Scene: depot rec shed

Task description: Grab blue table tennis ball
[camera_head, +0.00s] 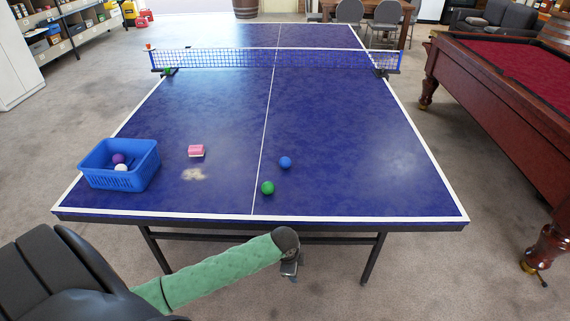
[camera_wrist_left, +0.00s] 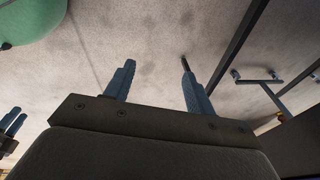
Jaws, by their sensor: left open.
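The blue ball (camera_head: 285,162) lies on the blue table tennis table (camera_head: 350,150), right of the white centre line, in the near half. My left gripper (camera_head: 290,270) hangs in front of the table's near edge, apart from the ball. In the left wrist view my left gripper (camera_wrist_left: 155,80) is open and empty, with bare floor between its fingers; the ball is not seen there. A second pair of similar fingers (camera_wrist_left: 12,122), apparently my right gripper, shows at the left edge, partly cut off.
A green ball (camera_head: 268,188) lies just left of and nearer than the blue one. A blue basket (camera_head: 123,180) holds a purple ball (camera_head: 118,158) and a white ball (camera_head: 121,168). The net (camera_head: 230,59) crosses behind; a red-topped table (camera_head: 500,90) stands right.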

